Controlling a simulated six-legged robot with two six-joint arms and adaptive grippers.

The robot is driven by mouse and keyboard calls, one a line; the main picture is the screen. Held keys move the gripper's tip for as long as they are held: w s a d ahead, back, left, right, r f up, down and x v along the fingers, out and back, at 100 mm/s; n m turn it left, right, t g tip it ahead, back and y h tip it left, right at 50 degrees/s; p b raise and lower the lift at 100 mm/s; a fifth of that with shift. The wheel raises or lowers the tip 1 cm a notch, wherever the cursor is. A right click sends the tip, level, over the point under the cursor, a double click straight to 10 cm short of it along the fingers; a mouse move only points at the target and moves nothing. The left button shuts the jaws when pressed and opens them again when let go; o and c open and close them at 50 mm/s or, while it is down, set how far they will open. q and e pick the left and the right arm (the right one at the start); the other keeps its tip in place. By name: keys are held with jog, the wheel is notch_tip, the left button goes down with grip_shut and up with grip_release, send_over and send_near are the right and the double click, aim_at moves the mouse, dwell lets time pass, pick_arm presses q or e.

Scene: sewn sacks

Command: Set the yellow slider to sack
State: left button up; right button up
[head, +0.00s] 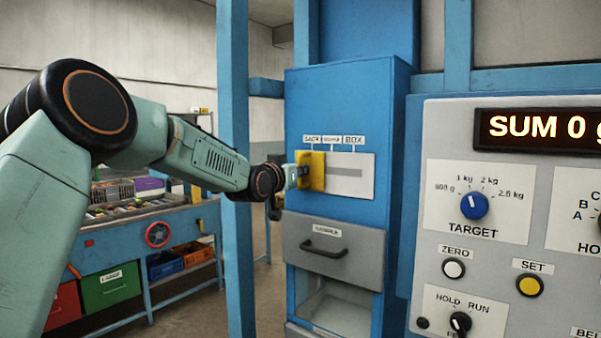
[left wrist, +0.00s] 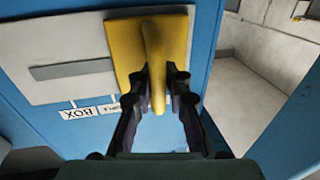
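The yellow slider (head: 316,168) sits at the left end of its slot in the white plate (head: 364,163), under the SACK label (head: 312,139). The slot shows bare to its right, under the BOX label (head: 354,140). My left gripper (head: 300,176) reaches it from the left in the head view. In the left wrist view my left gripper (left wrist: 157,80) has one finger on each side of the upright handle of the slider (left wrist: 154,50), and both fingertips appear to touch it. My right gripper is not in view.
A blue post (head: 236,240) stands just left of the blue cabinet (head: 390,100), behind my left arm. A grey drawer with a handle (head: 323,247) sits below the slider. A control panel (head: 510,260) with knobs and buttons is at the right. A blue bench (head: 130,240) stands at the left.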

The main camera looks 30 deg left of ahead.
pick_arm(q)
jog(key=o, duration=0.4)
jog(key=shift+s+a+r, duration=0.2)
jog(key=shift+s, duration=0.1)
jog(key=shift+o, duration=0.2)
jog(key=shift+d, duration=0.15)
jog(key=shift+w+f, duration=0.1)
jog(key=shift+f, duration=0.05)
jog(key=s, duration=0.7)
jog(key=shift+s+d, duration=0.2)
jog(key=shift+d, duration=0.25)
jog(key=shift+s, duration=0.15)
